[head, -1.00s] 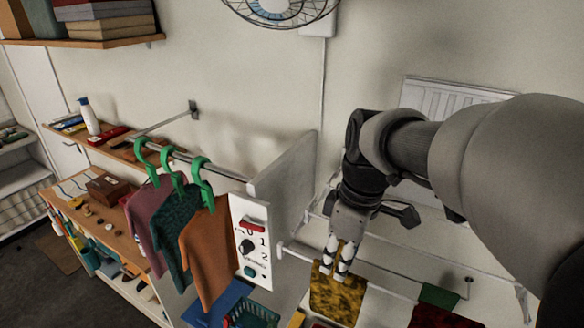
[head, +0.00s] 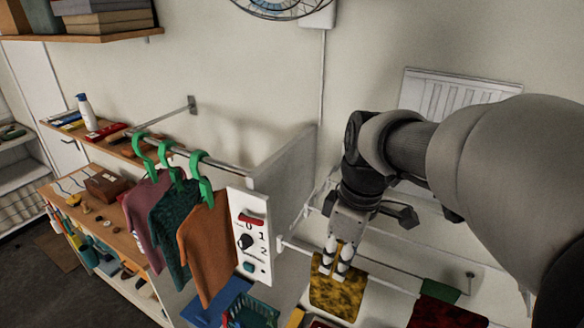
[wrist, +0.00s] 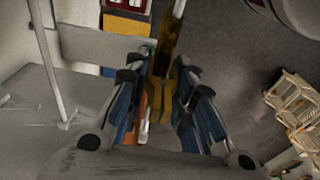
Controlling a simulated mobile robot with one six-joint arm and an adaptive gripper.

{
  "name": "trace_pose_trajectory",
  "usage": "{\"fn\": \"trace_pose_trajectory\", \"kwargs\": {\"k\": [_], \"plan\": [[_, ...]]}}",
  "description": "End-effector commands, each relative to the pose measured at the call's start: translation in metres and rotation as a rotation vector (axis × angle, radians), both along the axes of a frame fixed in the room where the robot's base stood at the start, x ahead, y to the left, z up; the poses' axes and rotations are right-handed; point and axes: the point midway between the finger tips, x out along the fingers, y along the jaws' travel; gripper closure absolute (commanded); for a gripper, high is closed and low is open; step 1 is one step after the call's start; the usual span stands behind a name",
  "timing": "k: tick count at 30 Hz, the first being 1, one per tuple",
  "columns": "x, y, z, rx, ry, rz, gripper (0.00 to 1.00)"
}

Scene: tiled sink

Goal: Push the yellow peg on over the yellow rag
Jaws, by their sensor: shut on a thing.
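The yellow rag (head: 335,295), mottled and dark yellow, hangs over the thin white rail (head: 385,276). My gripper (head: 335,264) points down at the rail, its white-tipped fingers over the upper part of the rag. In the wrist view the rag (wrist: 171,35) shows nearly edge-on beyond the fingers. A dark yellow forked shape, apparently the yellow peg (wrist: 185,103), sits between the blue fingers, which are shut on it. It is close against the rag and similar in colour; I cannot tell how far it straddles the rag.
A red cloth (head: 440,314) and a green cloth (head: 440,291) are to the right. A white panel with a dial (head: 247,241) stands left of the rail's end. Shirts (head: 205,250) hang on green hangers further left, with a teal basket (head: 250,313) below.

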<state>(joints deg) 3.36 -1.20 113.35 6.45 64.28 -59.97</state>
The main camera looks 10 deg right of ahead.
Motion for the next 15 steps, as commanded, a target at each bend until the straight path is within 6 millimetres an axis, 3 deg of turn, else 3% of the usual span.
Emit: {"fn": "trace_pose_trajectory", "kwargs": {"k": [15], "plan": [[-0.0001,0.0,-0.0113,0.001,0.001,0.0,0.9]]}}
